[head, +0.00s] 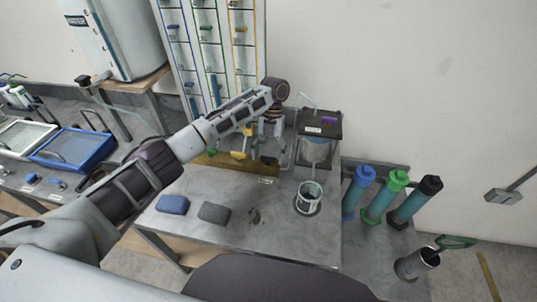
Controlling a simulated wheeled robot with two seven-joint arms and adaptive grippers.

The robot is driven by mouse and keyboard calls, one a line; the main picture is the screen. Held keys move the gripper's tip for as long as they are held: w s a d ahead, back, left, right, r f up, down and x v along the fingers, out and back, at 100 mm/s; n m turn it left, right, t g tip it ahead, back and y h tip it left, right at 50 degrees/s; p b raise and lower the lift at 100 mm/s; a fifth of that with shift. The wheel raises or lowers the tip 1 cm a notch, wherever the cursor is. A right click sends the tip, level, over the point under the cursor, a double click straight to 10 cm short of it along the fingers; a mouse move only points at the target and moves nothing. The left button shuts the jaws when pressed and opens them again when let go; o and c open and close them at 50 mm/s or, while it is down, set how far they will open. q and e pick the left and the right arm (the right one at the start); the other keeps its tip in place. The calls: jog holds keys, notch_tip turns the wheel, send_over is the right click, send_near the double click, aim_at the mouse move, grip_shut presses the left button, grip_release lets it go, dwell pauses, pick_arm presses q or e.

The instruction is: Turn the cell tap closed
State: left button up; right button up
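My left arm reaches in from the left across the bench, and its wrist bends down at the back. My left gripper (268,130) points down just left of a clear cell (317,150) with a dark top and a purple patch. The gripper is small and partly hidden by my arm, so I cannot tell whether its fingers are open. A yellow lever-like part (239,155) shows just left of the gripper. I cannot tell whether it is the cell tap, or whether the gripper touches it. My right gripper is out of view.
A clear beaker (308,198) stands on the grey bench (255,240) before the cell. A blue block (173,204) and a grey block (214,212) lie left of it. Blue, green and black-capped cylinders (378,200) stand right. The bench front is mostly clear.

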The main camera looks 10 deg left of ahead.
pick_arm(q)
jog(key=shift+r, duration=0.1)
dwell(0.3)
jog(key=v, duration=1.1)
jog(key=shift+w+r, duration=0.2)
jog(key=shift+r, duration=0.15)
dwell(0.3)
jog(key=shift+s+f, duration=0.1)
dwell(0.5)
